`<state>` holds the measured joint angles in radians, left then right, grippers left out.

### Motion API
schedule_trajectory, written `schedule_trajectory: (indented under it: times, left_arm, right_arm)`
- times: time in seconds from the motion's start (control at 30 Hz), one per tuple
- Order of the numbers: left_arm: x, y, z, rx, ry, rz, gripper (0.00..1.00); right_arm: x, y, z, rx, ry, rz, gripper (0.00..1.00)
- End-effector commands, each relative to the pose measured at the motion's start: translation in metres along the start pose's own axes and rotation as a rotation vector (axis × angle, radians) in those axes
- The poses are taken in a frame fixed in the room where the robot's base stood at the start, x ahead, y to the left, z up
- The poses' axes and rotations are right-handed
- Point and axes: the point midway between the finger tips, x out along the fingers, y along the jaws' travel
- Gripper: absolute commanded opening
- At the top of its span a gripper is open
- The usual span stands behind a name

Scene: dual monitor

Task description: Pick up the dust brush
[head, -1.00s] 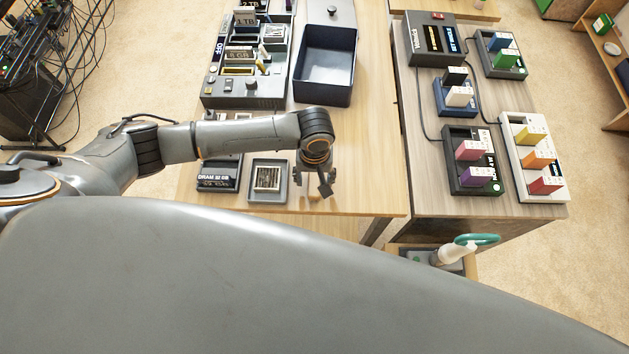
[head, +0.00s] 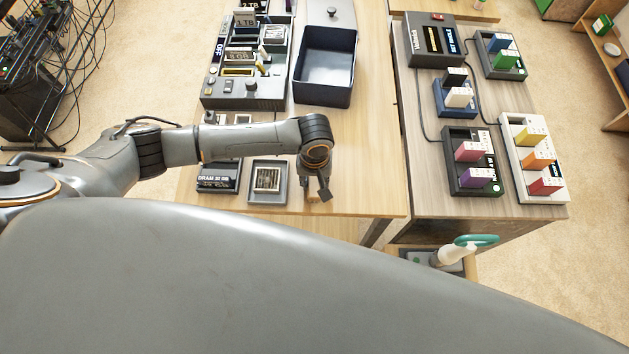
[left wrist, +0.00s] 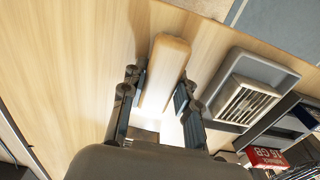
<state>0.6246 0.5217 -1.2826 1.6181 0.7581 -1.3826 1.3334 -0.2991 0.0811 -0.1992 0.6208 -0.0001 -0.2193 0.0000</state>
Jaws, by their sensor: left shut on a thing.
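The dust brush (left wrist: 165,72) shows in the left wrist view as a light wooden handle with a pale, bright part at its lower end. My left gripper (left wrist: 160,88) has one finger on each side of the handle and is shut on it. In the head view my left gripper (head: 316,190) points down low over the front of the wooden table (head: 365,190), just right of a small grey tray (head: 254,197). The brush is mostly hidden by the gripper there. My right gripper is not in view.
The small tray holds a grilled square part (head: 267,179); a DRAM box (head: 218,178) stands left of it. A dark open bin (head: 325,75) and a slotted console (head: 245,90) stand behind. The table right of the gripper is clear.

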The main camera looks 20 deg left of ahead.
Motion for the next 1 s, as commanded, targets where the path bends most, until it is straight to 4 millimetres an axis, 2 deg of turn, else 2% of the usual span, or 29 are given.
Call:
schedule_trajectory:
  times: [0.17,0.27,0.37,0.57,0.7,0.8,1.0]
  left_arm:
    - [-0.013,0.001,-0.001,0.0,0.001,0.003,0.0]
    - [-0.031,0.001,-0.001,0.001,0.002,0.004,0.0]
    - [-0.047,-0.004,0.015,0.003,-0.002,0.004,0.0]
    - [-0.093,-0.016,0.051,0.004,0.001,0.006,0.0]
    - [-0.105,-0.027,0.087,0.004,-0.003,0.003,0.0]
    - [-0.115,-0.033,0.105,0.002,-0.002,0.003,0.0]
    - [-0.126,-0.041,0.127,0.001,-0.001,0.001,0.0]
  right_arm:
    - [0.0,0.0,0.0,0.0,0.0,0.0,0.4]
    - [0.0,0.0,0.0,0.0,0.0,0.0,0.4]
    - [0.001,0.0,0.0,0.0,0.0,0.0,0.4]
    - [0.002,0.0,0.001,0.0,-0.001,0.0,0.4]
    - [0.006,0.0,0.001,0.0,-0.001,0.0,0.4]
    - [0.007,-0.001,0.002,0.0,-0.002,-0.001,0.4]
    - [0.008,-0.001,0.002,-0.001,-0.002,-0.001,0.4]
